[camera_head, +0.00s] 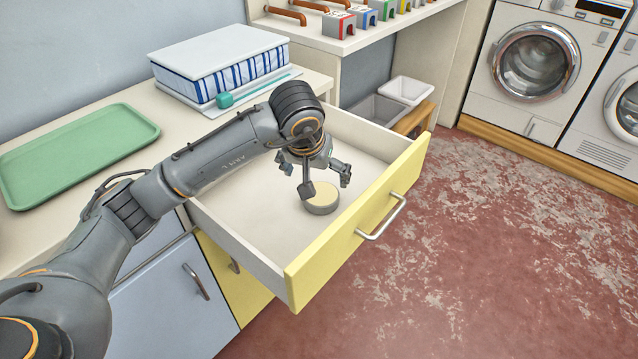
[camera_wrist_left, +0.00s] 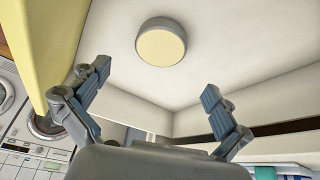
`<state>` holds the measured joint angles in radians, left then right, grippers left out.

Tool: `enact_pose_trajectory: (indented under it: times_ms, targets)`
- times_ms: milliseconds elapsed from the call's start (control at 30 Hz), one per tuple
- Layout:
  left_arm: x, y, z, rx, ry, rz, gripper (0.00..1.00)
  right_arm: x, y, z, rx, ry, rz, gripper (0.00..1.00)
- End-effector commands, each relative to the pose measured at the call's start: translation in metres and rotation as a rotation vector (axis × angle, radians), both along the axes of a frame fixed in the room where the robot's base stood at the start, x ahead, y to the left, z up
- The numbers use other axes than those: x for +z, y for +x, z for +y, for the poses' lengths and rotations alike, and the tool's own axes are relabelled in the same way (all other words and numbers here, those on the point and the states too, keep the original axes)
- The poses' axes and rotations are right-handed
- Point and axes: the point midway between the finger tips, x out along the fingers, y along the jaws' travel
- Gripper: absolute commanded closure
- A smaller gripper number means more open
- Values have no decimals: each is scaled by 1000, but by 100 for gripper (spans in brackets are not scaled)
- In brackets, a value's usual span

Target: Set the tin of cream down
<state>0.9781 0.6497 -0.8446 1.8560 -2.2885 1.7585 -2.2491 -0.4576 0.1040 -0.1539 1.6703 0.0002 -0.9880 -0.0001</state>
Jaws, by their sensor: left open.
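The tin of cream (camera_head: 322,199) is a low round grey tin with a pale yellow top. It rests on the floor of the open yellow-fronted drawer (camera_head: 360,222), near the front panel. It also shows in the left wrist view (camera_wrist_left: 161,43), apart from the fingers. My left gripper (camera_head: 325,182) is over the drawer, just above and beside the tin. Its fingers are spread with nothing between them, as the left wrist view (camera_wrist_left: 152,88) also shows. One finger hides a little of the tin in the head view. My right gripper is not in view.
The drawer walls surround the gripper. Washing machines (camera_head: 535,62) stand at the back right. The red floor is clear.

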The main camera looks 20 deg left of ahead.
Motion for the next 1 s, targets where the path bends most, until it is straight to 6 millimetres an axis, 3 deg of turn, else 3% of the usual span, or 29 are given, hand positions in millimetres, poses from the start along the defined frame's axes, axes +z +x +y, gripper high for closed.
enact_pose_trajectory:
  times_ms: [100, 267, 1000]
  targets:
    - [18, -6, 0, 0, 1, -2, 0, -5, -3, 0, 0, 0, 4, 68]
    - [28, -12, 0, 1, 2, 1, 0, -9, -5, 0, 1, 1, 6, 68]
    - [29, -12, 0, 0, 1, 1, 0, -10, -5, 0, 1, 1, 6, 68]
